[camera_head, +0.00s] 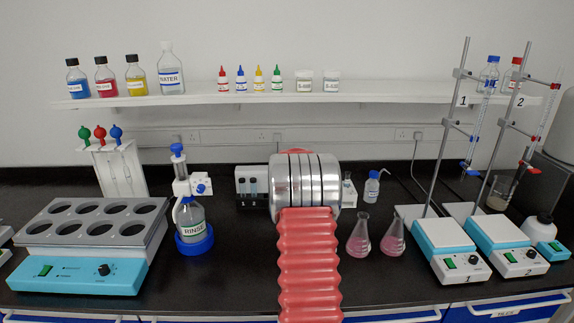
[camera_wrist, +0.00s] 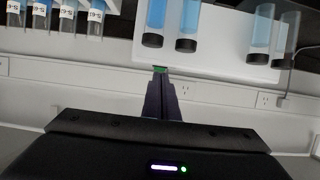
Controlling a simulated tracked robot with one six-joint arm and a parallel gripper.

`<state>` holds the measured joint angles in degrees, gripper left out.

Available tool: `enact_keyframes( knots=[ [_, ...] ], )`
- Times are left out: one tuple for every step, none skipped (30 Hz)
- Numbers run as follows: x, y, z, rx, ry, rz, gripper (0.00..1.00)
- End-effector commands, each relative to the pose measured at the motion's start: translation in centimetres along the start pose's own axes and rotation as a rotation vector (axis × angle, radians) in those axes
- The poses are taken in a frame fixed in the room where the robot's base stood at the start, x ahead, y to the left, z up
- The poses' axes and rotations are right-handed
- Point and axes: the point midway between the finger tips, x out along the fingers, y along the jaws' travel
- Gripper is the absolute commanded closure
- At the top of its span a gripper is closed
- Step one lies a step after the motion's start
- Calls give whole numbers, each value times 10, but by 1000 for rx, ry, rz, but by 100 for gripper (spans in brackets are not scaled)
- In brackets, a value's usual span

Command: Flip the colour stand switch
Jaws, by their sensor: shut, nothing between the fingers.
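In the wrist view, which looks upside down, a white stand (camera_wrist: 215,58) holds several tubes of blue liquid. A small green switch (camera_wrist: 159,68) sits at the stand's edge. My gripper (camera_wrist: 161,74) is shut and empty, its dark fingertips right at the green switch. I cannot tell whether they touch it, and the fingertips partly cover it. In the head view, my silver and red arm covers the gripper and the middle of the bench. A stand with tubes (camera_head: 240,187) shows just left of the arm; its right part is hidden.
Two pink flasks (camera_head: 359,236) stand close to the arm's right, with hotplates (camera_head: 447,248) beyond. A shelf (camera_head: 350,97) with bottles runs above. Some black bench is clear left of the arm.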

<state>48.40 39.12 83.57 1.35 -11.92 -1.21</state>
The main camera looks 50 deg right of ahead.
Motion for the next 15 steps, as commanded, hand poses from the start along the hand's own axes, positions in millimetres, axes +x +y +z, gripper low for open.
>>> enact_keyframes(
  knots=[
    [1, 0, 5, 0, -6, 0, 100],
    [1, 0, 5, 0, -7, 0, 100],
    [1, 0, 5, 0, -8, 0, 100],
    [1, 0, 6, 0, -8, 0, 100],
    [1, 0, 6, 0, -9, 0, 100],
    [1, 0, 6, 0, -10, 0, 100],
    [1, 0, 6, 0, -10, 0, 100],
    [1, 0, 6, 0, -10, 0, 100],
    [1, 0, 6, 0, -11, 0, 100],
    [0, 0, 5, 0, -11, 0, 100],
    [0, 0, 5, 0, -11, 0, 100],
    [0, 1, 3, 0, -11, 0, 100],
    [-1, 1, 2, 0, -11, 0, 100],
    [-1, 1, 1, 0, -10, 1, 100],
    [-2, 1, -1, 0, -10, 1, 100]
  ],
)
